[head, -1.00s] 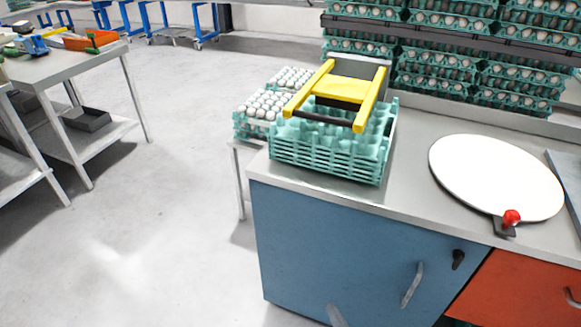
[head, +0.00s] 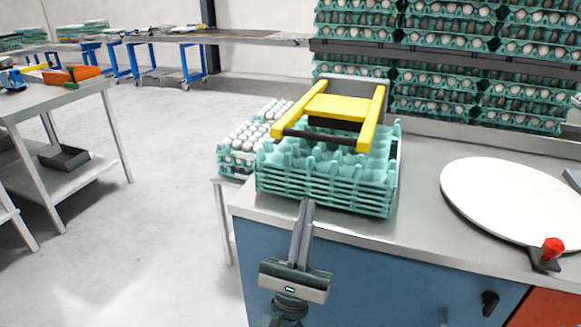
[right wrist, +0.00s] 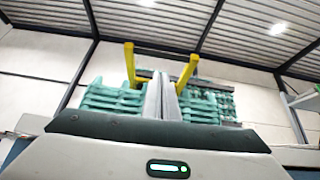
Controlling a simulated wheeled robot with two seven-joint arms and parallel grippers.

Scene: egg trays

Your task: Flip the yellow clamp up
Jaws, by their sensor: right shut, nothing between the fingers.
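The yellow clamp (head: 341,107) lies lowered over a stack of empty teal egg trays (head: 325,183) on the counter. Its two yellow arms reach toward me and a dark bar (head: 318,137) joins their near ends. My right gripper (head: 307,203) is shut and empty, pointing up in front of the stack's near side, below the dark bar. In the right wrist view the shut fingers (right wrist: 162,82) stand between the two yellow clamp arms (right wrist: 187,73), with the teal trays (right wrist: 108,104) behind. My left gripper is not in view.
A white round plate (head: 505,200) and a red-knobbed lever (head: 552,250) are to the right on the counter. Trays of white eggs (head: 240,160) sit behind left of the stack. Racks of eggs (head: 450,60) stand at the back. The floor at left is open.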

